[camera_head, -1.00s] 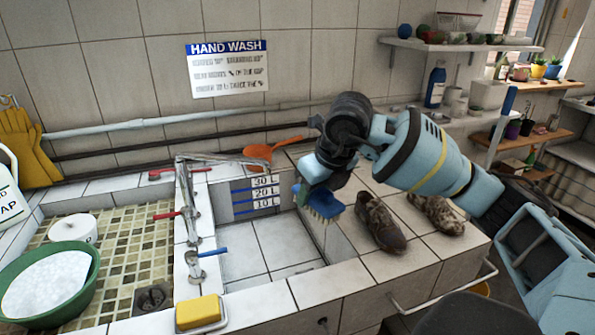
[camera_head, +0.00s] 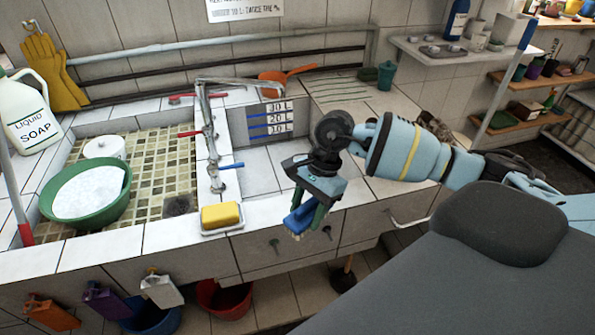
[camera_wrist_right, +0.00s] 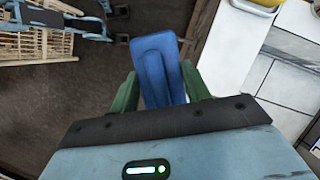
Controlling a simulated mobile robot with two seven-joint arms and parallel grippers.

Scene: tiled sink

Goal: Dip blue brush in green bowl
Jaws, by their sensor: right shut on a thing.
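The green bowl (camera_head: 122,205) stands at the left in the tiled sink basin, filled with white foam. My right gripper (camera_head: 309,211) is shut on the blue brush (camera_head: 296,218) and holds it in front of the sink's front face, right of the bowl and well apart from it. In the right wrist view, the blue brush (camera_wrist_right: 160,66) shows between the two green fingers of my right gripper (camera_wrist_right: 163,92). Its bristles are mostly hidden there. My left gripper is not in view.
A yellow sponge (camera_head: 220,215) in a dish sits on the front ledge between bowl and brush. A blue-handled tap (camera_head: 222,166) stands on the divider. A white soap jug (camera_head: 30,115) is at the left. Buckets, one red (camera_head: 224,298), stand below.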

